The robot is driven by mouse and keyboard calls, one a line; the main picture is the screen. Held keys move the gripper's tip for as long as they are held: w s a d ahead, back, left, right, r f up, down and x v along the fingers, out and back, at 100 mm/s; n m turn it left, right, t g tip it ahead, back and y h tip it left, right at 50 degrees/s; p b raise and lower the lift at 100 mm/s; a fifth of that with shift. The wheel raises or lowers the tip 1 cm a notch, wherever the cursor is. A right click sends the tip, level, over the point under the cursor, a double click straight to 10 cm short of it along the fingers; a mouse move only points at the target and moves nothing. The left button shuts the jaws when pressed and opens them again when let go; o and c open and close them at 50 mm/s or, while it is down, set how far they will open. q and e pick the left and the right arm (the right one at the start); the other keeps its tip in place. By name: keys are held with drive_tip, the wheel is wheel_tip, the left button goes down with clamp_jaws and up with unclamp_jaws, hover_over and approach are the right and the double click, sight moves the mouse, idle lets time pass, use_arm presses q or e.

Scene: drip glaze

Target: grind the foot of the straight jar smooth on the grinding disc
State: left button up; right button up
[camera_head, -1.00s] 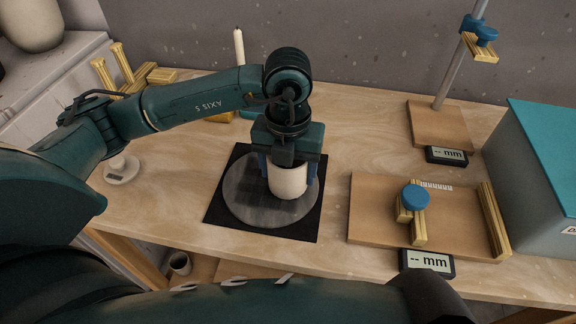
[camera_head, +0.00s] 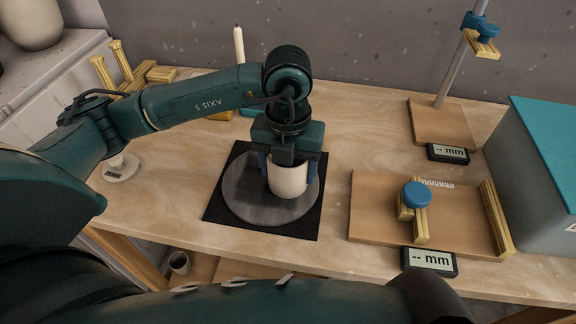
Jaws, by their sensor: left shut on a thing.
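The straight jar (camera_head: 288,181) is a cream cylinder, upright over the grey round grinding disc (camera_head: 246,205). The disc lies on a black square mat (camera_head: 305,226). My left gripper (camera_head: 290,172) reaches down from above and is shut on the jar, with one blue finger on each side of it. The jar's foot is at the disc's surface, right of its middle; whether it touches cannot be told. The jar's rim is hidden by the gripper. The fingers of my right gripper do not show.
A wooden gauge board (camera_head: 372,215) with a blue knob (camera_head: 417,194) and a display (camera_head: 428,261) lies right of the mat. A post stand (camera_head: 440,125) and a teal-topped box (camera_head: 552,150) stand farther right. Bare table lies between mat and board.

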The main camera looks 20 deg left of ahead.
use_arm(q)
drive_tip(key=shift+a+f, duration=0.1)
drive_tip(key=shift+f, duration=0.1)
drive_tip(key=shift+s+a, duration=0.2)
drive_tip(key=shift+a, duration=0.3)
drive_tip(key=shift+s+a+r+b, duration=0.15)
drive_tip(key=shift+a+b, duration=0.15)
drive_tip(key=shift+a, duration=0.5)
drive_tip(key=shift+s+a+f+b, duration=0.1)
drive_tip(key=shift+s+a+b, duration=0.15)
drive_tip(key=shift+a, duration=0.55)
drive_tip(key=shift+s+a+r+b, duration=0.1)
drive_tip(key=shift+a+b, duration=0.25)
drive_tip(key=shift+a, duration=0.45)
drive_tip(key=shift+a+b, duration=0.3)
drive_tip(key=shift+a, duration=0.15)
drive_tip(key=shift+s, duration=0.1)
drive_tip(key=shift+w+d, duration=0.25)
drive_tip(key=shift+d, duration=0.75)
drive_tip(key=shift+w+d, duration=0.2)
drive_tip(key=shift+d, duration=0.8)
drive_tip(key=shift+w+d, duration=0.25)
drive_tip(key=shift+d, duration=0.75)
